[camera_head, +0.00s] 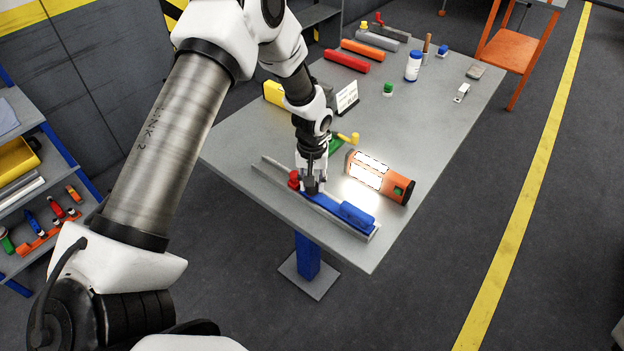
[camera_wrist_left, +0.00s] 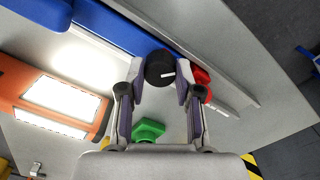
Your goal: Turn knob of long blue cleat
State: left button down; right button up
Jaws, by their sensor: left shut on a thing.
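The long blue cleat (camera_head: 356,215) lies along a grey rail (camera_head: 273,169) near the front edge of the table; its blue body also shows at the top of the left wrist view (camera_wrist_left: 112,28). A round black knob (camera_wrist_left: 158,68) with a white mark sits at the cleat's end. My left gripper (camera_head: 313,188) points down over the cleat. In the left wrist view its two fingers (camera_wrist_left: 160,80) are shut on the black knob, one on each side. My right gripper is not in view.
A red knob-like part (camera_head: 294,180) sits on the rail close beside the gripper. A lit orange lamp (camera_head: 400,186) lies right of the cleat, and a green part (camera_wrist_left: 148,130) is near the fingers. Bottles, bars and a card stand farther back. The table's right middle is fairly clear.

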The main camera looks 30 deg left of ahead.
pick_arm(q)
jog(key=m, duration=0.4)
jog(key=shift+s+f+m, duration=0.1)
jog(key=shift+m, duration=0.2)
jog(key=m, duration=0.4)
jog(key=shift+m, duration=0.4)
jog(key=c, duration=0.9)
grip_release()
jog(key=shift+c, duration=0.2)
jog(key=shift+o, duration=0.8)
jog(key=shift+w+f, duration=0.1)
jog(key=shift+w, duration=0.1)
